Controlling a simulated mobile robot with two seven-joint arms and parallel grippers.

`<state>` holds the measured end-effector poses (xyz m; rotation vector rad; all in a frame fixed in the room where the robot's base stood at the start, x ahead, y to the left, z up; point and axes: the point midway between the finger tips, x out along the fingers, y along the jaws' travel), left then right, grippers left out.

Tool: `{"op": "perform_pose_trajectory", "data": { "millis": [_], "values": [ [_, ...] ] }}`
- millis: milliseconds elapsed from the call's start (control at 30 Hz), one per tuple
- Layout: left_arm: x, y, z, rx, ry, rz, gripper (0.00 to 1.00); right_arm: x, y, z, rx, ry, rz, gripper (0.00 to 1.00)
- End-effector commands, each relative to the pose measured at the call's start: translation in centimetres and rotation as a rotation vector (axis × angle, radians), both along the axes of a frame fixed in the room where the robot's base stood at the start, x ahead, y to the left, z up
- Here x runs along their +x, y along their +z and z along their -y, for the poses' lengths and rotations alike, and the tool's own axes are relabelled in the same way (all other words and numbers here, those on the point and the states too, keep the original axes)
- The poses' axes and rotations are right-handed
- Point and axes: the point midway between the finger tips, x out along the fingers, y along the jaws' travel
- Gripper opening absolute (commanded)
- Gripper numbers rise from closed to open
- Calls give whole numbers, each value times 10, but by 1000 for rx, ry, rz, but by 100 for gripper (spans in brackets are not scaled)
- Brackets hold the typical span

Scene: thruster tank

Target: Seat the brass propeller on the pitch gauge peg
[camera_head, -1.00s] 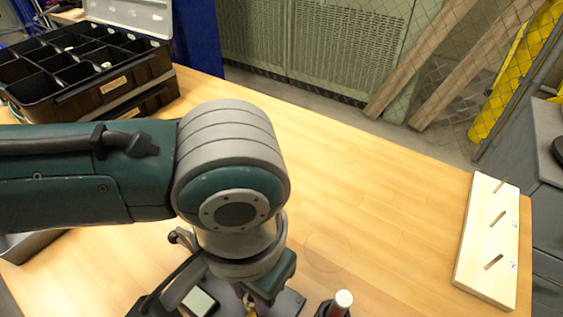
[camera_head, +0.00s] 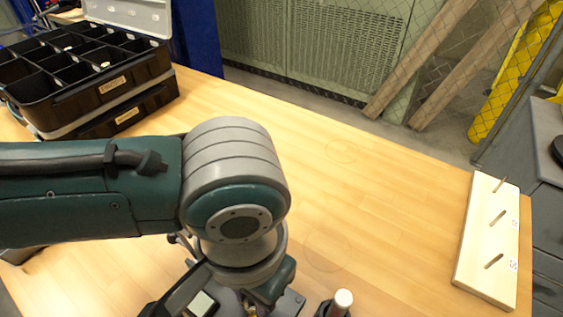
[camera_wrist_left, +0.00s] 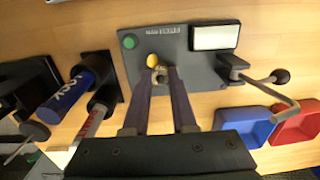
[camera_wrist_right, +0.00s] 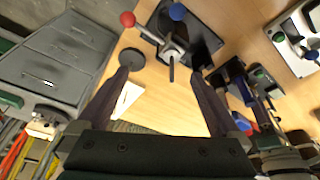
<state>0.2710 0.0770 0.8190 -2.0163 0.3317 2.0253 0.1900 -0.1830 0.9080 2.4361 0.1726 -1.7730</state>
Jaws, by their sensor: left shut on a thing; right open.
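In the left wrist view, the pitch gauge (camera_wrist_left: 176,68) is a dark plate with a green button and a lit white display (camera_wrist_left: 214,37). My left gripper (camera_wrist_left: 160,74) is over the plate, shut on the brass propeller (camera_wrist_left: 152,60), of which only a small yellow piece shows at the fingertips. I cannot tell whether the propeller touches the peg; the peg is not clearly visible. In the head view my left arm hides most of the gauge and propeller. My right gripper (camera_wrist_right: 161,73) is open and empty in the right wrist view.
A crank with a dark knob (camera_wrist_left: 281,75) juts from the gauge's side. Blue (camera_wrist_left: 243,112) and red (camera_wrist_left: 299,122) trays lie nearby. A slotted wooden board (camera_head: 487,240) lies at the right edge; the middle table is clear. A black organizer (camera_head: 85,75) stands back left.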

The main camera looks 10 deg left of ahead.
Motion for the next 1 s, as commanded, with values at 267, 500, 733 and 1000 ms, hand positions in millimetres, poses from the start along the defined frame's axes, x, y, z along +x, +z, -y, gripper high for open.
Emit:
{"op": "perform_pose_trajectory", "data": {
  "millis": [267, 500, 733, 1000],
  "values": [
    [0, 0, 0, 0, 0, 0, 42, 0, 0, 0, 0, 0, 0, 100],
    [0, 0, 0, 1, 0, 0, 60, 0, 0, 0, 0, 0, 0, 100],
    [0, 5, 0, 0, 0, 0, 60, 0, 2, 0, 0, 0, 0, 100],
    [0, 54, 1, -1, -2, 3, 60, 0, 21, 0, 0, 1, 0, 100]
  ]
}}
